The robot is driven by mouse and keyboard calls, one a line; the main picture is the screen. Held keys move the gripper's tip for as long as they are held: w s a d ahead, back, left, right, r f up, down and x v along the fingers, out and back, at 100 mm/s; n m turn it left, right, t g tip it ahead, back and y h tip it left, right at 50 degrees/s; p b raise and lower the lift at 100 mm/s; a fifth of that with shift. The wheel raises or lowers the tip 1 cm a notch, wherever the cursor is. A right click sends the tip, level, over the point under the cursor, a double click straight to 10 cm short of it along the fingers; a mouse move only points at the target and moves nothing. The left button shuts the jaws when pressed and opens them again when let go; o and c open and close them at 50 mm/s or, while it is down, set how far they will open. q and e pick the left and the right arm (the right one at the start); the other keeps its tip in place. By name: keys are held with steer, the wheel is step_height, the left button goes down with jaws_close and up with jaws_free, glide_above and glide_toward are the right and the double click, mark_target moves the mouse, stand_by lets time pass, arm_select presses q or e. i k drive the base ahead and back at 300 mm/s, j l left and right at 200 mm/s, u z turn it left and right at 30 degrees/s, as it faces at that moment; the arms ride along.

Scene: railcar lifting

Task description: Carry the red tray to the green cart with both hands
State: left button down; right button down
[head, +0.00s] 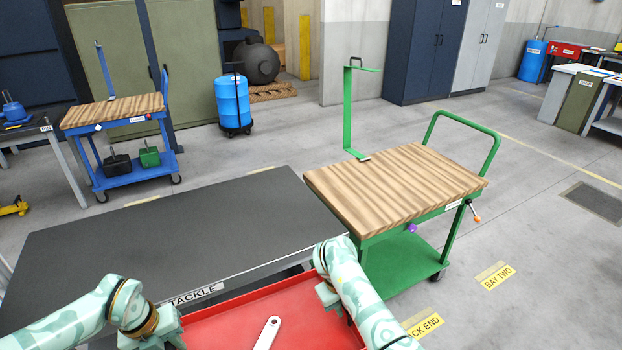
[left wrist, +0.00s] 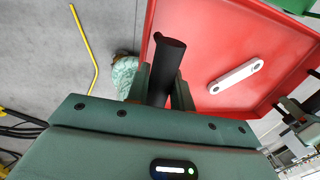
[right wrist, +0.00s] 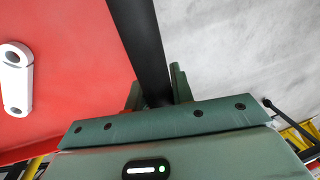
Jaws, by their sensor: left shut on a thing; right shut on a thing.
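The red tray (head: 305,318) is at the bottom of the head view, in front of the dark table, with a light metal link (head: 267,333) lying in it. The tray also shows in the left wrist view (left wrist: 215,50) and the right wrist view (right wrist: 60,60). My left gripper (head: 165,328) is shut on a black handle (left wrist: 168,60) at the tray's left side. My right gripper (head: 325,290) is shut on the black handle (right wrist: 142,35) at its right side. The green cart (head: 405,262) with a striped wooden top stands beyond the tray, ahead and to the right.
The dark table (head: 190,230), labelled TACKLE, fills the left-middle; its top is bare. A green upright bracket (head: 348,110) rises from the cart's far edge. A blue cart (head: 135,180) and a blue drum (head: 232,102) stand farther back. Floor right of the green cart is open.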

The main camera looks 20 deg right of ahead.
mark_target(391, 181)
steer(key=z, duration=1.15)
steer(key=i+l+z, duration=0.1)
steer(key=i+z, duration=0.3)
steer(key=i, duration=0.25)
steer(key=i+j+z, duration=0.1)
steer(key=i+z, duration=0.35)
steer(key=i, duration=0.15)
steer(key=i+z, duration=0.2)
steer(key=i, duration=0.9)
steer(key=i+u, duration=0.15)
steer(key=u, duration=0.3)
steer(key=i+u, duration=0.2)
steer(key=u, duration=0.2)
steer(key=i+l+u, duration=0.1)
steer(key=u, duration=0.35)
steer(key=i+j+u, duration=0.1)
steer(key=i+u, duration=0.15)
steer(key=u, duration=0.25)
steer(key=i+u, duration=0.2)
steer(key=u, duration=0.25)
